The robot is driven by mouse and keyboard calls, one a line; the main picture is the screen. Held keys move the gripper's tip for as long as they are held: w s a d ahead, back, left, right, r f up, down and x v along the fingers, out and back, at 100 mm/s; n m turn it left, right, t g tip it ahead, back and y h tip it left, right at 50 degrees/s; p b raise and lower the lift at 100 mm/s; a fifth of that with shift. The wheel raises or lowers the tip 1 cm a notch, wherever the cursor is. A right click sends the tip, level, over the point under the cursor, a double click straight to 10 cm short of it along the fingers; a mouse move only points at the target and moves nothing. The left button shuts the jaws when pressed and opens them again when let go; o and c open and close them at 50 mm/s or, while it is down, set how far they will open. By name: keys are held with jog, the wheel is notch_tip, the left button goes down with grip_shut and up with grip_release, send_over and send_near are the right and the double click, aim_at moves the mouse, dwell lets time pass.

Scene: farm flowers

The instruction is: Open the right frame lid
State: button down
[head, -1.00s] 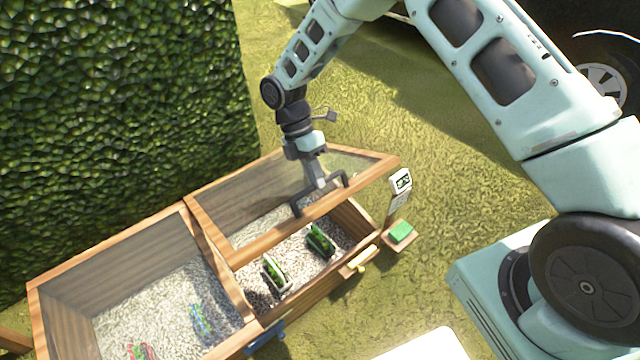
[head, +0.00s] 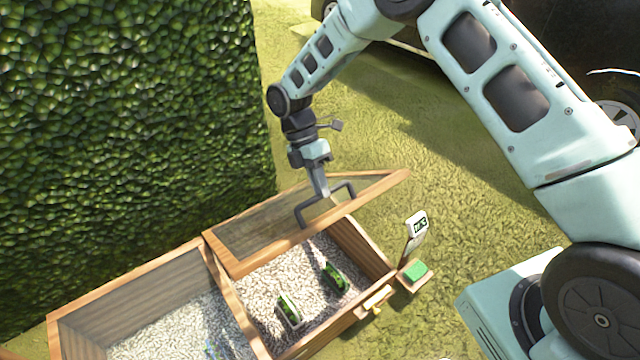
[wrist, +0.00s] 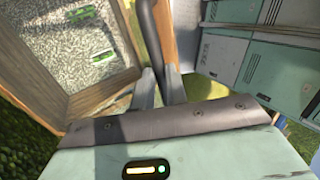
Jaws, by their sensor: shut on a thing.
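The right frame lid (head: 260,232) is a wooden frame with a see-through pane, tilted up over the right compartment of a wooden planter box. Its front edge is raised well clear of the box. A dark bar handle (head: 303,215) stands on the lid's front rail. My gripper (head: 322,194) is shut on this handle from above. In the wrist view the fingers (wrist: 160,88) close around the dark bar (wrist: 150,35), beside the lid's wooden rail (wrist: 162,45). Part of the grip is hidden by the gripper body.
The right compartment's pale gravel holds two green-labelled items (head: 288,310) (head: 334,277). A yellow latch (head: 377,300) is on its front wall. A small sign post (head: 416,228) with a green block (head: 415,271) stands at right. A hedge (head: 130,120) rises behind; grass is free at right.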

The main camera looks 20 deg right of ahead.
jog(key=c, duration=1.4)
grip_release()
jog(key=shift+w+a+f, duration=0.15)
jog(key=shift+w+f, duration=0.3)
jog(key=shift+w, duration=0.15)
jog(key=shift+r, duration=0.1)
jog(key=shift+s+r, duration=0.1)
jog(key=shift+s, duration=0.05)
jog(key=shift+r, duration=0.1)
jog(key=p+v, duration=0.1)
jog(key=v, duration=1.6)
jog(key=shift+s+r, duration=0.15)
